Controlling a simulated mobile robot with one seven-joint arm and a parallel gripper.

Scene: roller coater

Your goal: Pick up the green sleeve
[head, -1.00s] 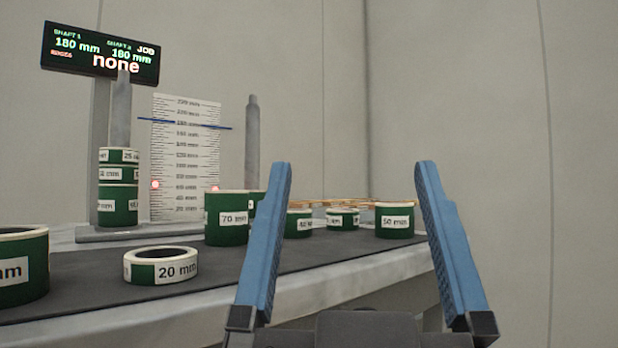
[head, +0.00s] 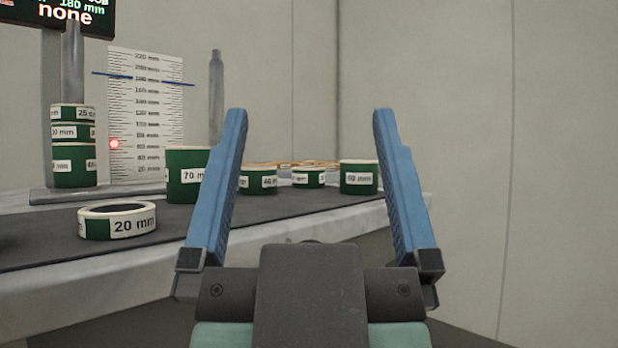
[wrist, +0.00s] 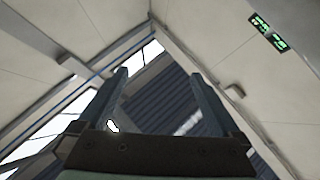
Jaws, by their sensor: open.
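Several green sleeves with white number labels stand on the dark mat; the task does not say which one is meant. A flat 20 mm sleeve (head: 117,221) lies at the near left. A 70 mm sleeve (head: 184,175) stands behind my left finger, which hides its right part. Three more sleeves stand between my fingers in the picture: a left one (head: 260,181), a middle one (head: 308,178) and a right one (head: 359,178). My gripper (head: 308,112) is open and empty, in front of the table. The wrist view shows my open fingers (wrist: 158,72) against walls and windows, with no sleeve.
A table (head: 60,286) bears the mat (head: 40,245). At the back left, several sleeves are stacked (head: 74,148) on a shaft (head: 72,65). A second shaft (head: 216,95) is bare. A scale board (head: 147,120) stands between them, and a display (head: 60,14) hangs above.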

